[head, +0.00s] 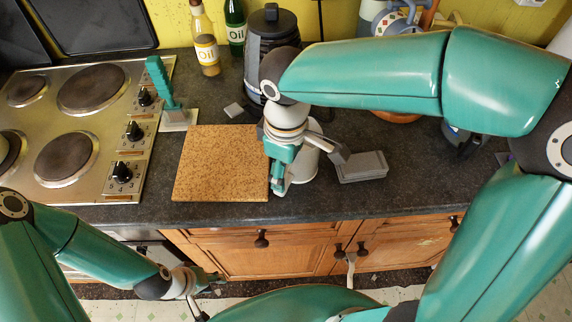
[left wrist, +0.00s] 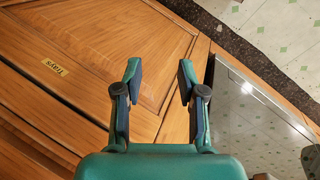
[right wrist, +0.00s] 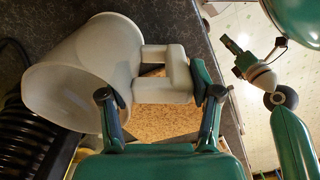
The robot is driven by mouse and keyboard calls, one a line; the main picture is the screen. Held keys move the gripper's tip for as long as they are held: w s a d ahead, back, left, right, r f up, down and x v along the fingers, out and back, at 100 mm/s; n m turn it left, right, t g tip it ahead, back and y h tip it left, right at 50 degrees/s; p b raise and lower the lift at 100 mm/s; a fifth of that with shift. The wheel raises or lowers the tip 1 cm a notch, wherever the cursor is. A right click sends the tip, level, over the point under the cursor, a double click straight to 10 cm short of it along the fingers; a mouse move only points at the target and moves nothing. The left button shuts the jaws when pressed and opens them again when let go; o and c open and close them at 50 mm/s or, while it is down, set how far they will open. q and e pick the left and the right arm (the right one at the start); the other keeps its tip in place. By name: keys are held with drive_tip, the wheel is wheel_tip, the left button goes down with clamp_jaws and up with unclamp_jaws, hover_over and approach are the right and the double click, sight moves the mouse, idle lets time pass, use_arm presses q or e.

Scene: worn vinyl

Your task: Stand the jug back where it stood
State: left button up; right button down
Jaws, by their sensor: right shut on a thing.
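The jug (head: 304,163) is a pale off-white cylinder with a squared handle, standing out at the right edge of the cork board, partly hidden behind my right arm. In the right wrist view the jug (right wrist: 85,75) shows its open mouth, and its handle (right wrist: 178,75) is between the fingers. My right gripper (head: 279,178) is shut on the handle. I cannot tell whether the jug's base touches the counter. My left gripper (head: 212,281) is low in front of the cupboards; in the left wrist view (left wrist: 159,80) its fingers are apart and empty.
The cork board (head: 220,163) lies left of the jug. A grey block (head: 361,167) lies to its right. A dark kettle (head: 268,38) and oil bottles (head: 207,52) stand behind. A green-handled tool (head: 164,88) and the hob (head: 75,125) are left. Dark counter is clear near the front right.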

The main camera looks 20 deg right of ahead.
drive_tip(key=shift+c, duration=0.8)
unclamp_jaws()
drive_tip(key=shift+r, duration=0.2)
drive_tip(key=shift+r+p, duration=3.4)
drive_tip(key=shift+r, duration=0.45)
wheel_tip(320, 180, up, 12)
